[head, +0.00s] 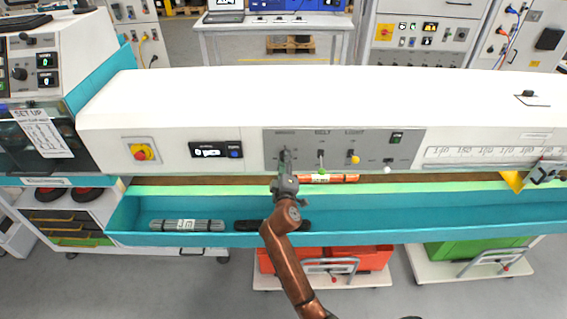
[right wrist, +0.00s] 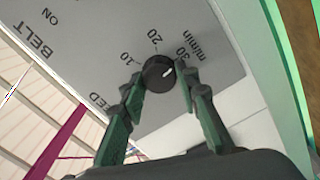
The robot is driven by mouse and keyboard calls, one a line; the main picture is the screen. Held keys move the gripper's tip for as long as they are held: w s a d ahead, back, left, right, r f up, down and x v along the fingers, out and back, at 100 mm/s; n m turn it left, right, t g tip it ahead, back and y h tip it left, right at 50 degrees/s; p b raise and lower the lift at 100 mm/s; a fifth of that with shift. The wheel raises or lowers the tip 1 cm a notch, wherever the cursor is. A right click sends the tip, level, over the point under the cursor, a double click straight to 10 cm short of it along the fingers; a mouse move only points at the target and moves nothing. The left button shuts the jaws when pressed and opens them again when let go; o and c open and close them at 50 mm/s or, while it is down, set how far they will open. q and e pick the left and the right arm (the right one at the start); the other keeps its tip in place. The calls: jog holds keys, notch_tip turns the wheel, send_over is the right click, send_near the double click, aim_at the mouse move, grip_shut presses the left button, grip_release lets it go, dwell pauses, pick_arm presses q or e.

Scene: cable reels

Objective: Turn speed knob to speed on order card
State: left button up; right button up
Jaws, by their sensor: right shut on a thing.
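The speed knob (right wrist: 155,72) is a round black knob with a white pointer mark on the grey control panel (head: 375,145). In the right wrist view its scale reads 10, 20 and 30 m/min, and the mark points towards the 30 side. My right gripper (right wrist: 161,87) is shut on the knob, one finger on each side. In the head view the right gripper (head: 286,158) covers the knob. A white sheet headed SET UP (head: 42,133) hangs at the left; its smaller text is unreadable, and I cannot tell whether it is the order card. My left gripper is not in view.
A red-and-yellow switch (head: 141,152) is to the left. A teal trough (head: 130,222) runs below, with a grey bundle (head: 187,225) in it.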

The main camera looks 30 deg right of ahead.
jog(key=shift+f+m, duration=0.2)
jog(key=shift+m, duration=0.4)
jog(key=o, duration=1.2)
jog(key=shift+r, duration=0.15)
jog(key=shift+c, duration=0.2)
jog(key=v, duration=0.7)
jog(key=shift+s, duration=0.25)
jog(key=shift+a, duration=0.1)
